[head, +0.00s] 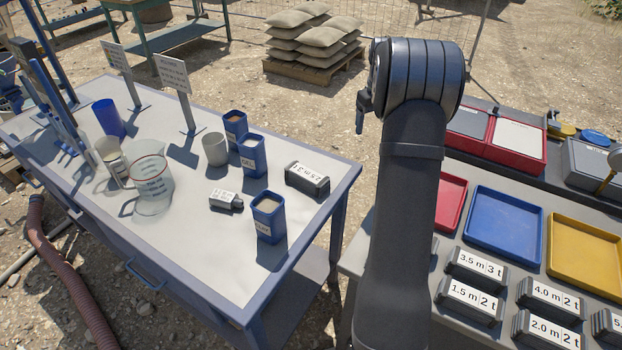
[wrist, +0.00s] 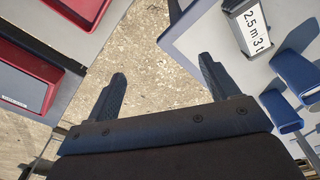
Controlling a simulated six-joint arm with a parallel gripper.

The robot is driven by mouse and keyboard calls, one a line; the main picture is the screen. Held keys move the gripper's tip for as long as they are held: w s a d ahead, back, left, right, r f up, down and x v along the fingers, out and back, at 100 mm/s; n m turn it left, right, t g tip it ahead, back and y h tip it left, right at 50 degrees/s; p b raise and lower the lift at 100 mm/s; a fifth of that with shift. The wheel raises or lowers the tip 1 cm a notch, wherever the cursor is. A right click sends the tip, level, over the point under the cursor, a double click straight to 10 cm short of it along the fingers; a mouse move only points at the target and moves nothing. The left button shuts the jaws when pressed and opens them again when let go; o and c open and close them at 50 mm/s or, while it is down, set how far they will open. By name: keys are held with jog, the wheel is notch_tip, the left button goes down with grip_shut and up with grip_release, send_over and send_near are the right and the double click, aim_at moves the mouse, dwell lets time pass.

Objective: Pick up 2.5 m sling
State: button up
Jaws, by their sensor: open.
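The 2.5 m sling (head: 307,180) is a dark block with a white label, lying near the right edge of the pale work table (head: 330,160). Its label reads 2.5 m 3 t and is upside down in the head view. The sling also shows in the wrist view (wrist: 250,28), at the upper right. My gripper (wrist: 162,66) is open and empty, its two fingers wide apart, with only ground between them. It is to the left of the sling in the wrist view. In the head view my arm hides most of the gripper.
Blue labelled containers (head: 268,218) stand close to the sling, with a small labelled block (head: 226,201) nearby. A beaker (head: 152,183) stands further left. A second table at right holds red, blue (head: 503,225) and yellow trays and several other slings (head: 470,300). A gap separates the tables.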

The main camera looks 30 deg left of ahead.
jog(key=s+a+n, duration=0.5)
jog(key=s+a, duration=0.7)
jog(key=a, duration=0.3)
send_over(307, 173)
jog(key=shift+g, duration=0.4)
notch_tip(307, 173, down, 12)
jog(key=shift+f, duration=3.05)
jog(key=shift+c, duration=0.4)
